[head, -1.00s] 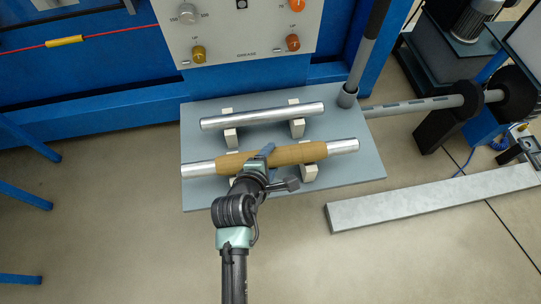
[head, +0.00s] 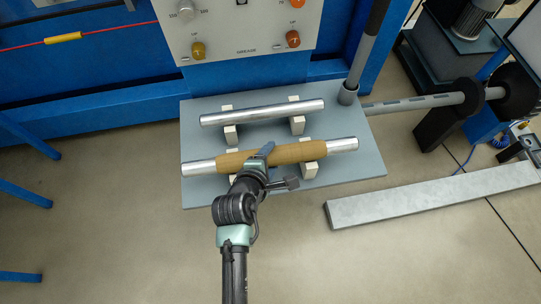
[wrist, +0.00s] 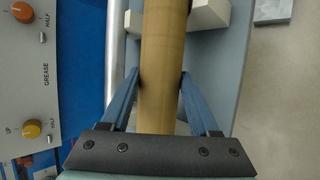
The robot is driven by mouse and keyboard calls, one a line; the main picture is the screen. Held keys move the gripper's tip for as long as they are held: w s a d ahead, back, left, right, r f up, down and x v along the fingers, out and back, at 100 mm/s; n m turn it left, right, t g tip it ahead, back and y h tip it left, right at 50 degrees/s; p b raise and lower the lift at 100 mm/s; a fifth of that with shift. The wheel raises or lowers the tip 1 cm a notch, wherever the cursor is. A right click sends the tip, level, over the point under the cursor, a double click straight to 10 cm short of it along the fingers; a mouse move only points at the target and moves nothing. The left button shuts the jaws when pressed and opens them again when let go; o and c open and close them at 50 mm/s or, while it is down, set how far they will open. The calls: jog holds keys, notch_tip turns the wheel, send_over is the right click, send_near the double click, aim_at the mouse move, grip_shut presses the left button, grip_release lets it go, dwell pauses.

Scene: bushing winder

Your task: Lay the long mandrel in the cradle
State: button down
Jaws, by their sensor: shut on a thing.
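The long mandrel (head: 287,154) is a silver bar with a brown wrapped middle. It lies crosswise over the front pair of white cradle blocks (head: 310,170) on the grey plate, both silver ends overhanging. In the wrist view the mandrel (wrist: 163,70) runs between my two blue fingers, with a white block (wrist: 208,15) close beside it. Whether it bears fully on the blocks I cannot tell. My gripper (head: 264,152) is shut on the brown wrap, left of the mandrel's middle. The left front block is partly hidden by my gripper and the mandrel.
A shorter plain silver bar (head: 262,114) rests on the rear pair of blocks, parallel behind. A grey post (head: 348,93) stands at the plate's back right corner. The blue machine with knobs is behind. A pale beam (head: 430,195) lies on the floor at right.

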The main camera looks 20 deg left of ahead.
jog(key=shift+w, duration=0.1)
jog(key=shift+c, duration=0.3)
grip_release()
jog(key=shift+f, duration=0.25)
jog(key=p+v, duration=0.4)
jog(key=v, duration=0.9)
jog(key=shift+r, duration=0.15)
